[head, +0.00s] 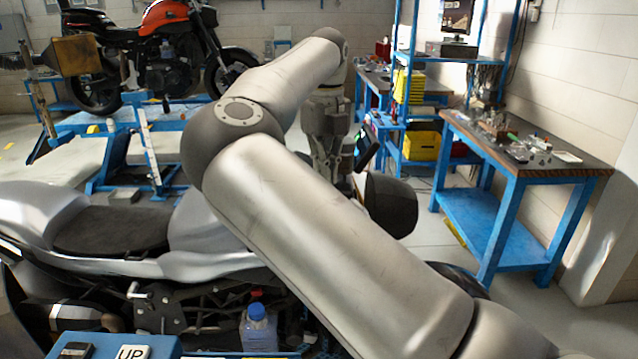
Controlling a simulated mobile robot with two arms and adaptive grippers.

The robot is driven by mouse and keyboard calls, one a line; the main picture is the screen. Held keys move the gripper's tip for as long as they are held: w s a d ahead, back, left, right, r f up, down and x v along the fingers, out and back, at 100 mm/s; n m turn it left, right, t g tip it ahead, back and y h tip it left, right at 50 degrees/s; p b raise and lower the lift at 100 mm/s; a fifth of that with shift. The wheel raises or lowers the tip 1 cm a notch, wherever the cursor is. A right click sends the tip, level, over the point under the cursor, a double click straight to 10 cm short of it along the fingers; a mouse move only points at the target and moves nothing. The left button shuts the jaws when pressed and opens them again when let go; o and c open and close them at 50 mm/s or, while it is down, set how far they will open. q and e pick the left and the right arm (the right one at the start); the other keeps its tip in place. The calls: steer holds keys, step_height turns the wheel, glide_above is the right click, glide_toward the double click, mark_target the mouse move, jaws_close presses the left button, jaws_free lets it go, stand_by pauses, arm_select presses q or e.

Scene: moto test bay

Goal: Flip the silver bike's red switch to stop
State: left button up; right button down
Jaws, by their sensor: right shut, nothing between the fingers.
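The silver bike (150,262) stands side-on across the lower left of the head view, with its dark seat at left and its front end behind my right arm. A small dark display (364,149) and a dark rounded part (391,204) show just right of the arm. The red switch does not show; my arm covers much of the bike's handlebar area. My right gripper (333,172) points down over the front of the bike, shut and empty. Its lower end is partly hidden by my forearm, so contact cannot be told. My left gripper is out of view.
An orange bike (165,50) stands on a blue lift (100,122) at the back left. A blue workbench (525,158) with small parts stands at right, by blue shelving (413,85). A blue box with an UP button (132,353) and a bottle (258,330) are in front.

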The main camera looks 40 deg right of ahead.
steer(key=shift+f, duration=0.4)
steer(key=shift+w+r+p, duration=0.1)
steer(key=shift+r+p, duration=0.3)
steer(key=shift+r, duration=0.45)
steer(key=shift+r+p, duration=1.8)
steer(key=shift+r, duration=0.9)
